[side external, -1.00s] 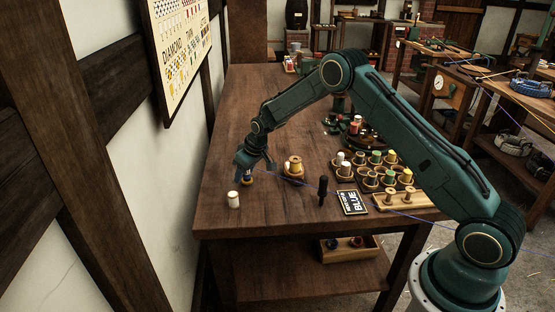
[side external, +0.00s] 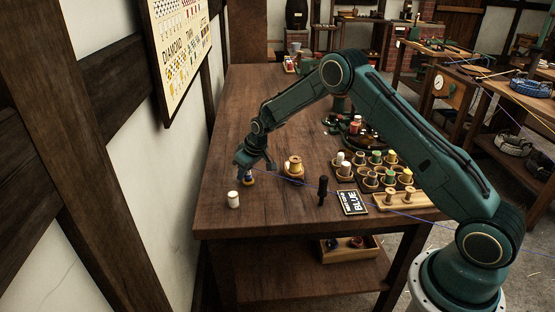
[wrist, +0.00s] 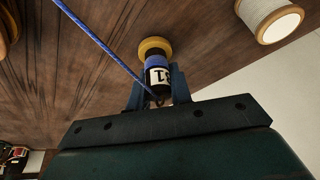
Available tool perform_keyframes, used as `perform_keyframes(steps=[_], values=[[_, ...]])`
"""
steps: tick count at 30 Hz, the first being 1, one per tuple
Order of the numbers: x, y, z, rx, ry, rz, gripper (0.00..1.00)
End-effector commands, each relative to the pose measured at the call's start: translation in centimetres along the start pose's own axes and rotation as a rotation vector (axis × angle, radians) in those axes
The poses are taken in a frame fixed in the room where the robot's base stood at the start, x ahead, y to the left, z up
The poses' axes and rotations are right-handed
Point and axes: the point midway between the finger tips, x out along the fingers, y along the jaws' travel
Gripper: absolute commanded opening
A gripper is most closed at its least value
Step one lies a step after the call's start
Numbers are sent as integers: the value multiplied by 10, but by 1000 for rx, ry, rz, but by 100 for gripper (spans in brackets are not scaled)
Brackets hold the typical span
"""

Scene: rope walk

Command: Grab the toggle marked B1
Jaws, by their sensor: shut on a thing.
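The toggle marked B1 (wrist: 157,72) shows in the wrist view with a white label, a dark end and a blue band. It stands on a round yellow-tan base (wrist: 154,46). My gripper (wrist: 158,88) is shut on the toggle, with a finger on each side of it. In the side external view my gripper (side external: 246,172) is low over the left part of the table, and the toggle (side external: 249,181) is mostly hidden beneath it. A blue cord (wrist: 100,42) runs from the toggle to the upper left in the wrist view.
A white spool (side external: 233,200) stands close by at the table's front left. A tan spool (side external: 294,167) stands to the right. The wall is at left.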

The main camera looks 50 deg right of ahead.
Motion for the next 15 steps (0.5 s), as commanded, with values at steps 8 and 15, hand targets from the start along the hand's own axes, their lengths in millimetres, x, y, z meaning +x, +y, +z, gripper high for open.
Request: perform_keyframes(steps=[8, 15], values=[[-7, 0, -3, 0, 0, 0, 0], [-33, 0, -14, 0, 2, 1, 0]])
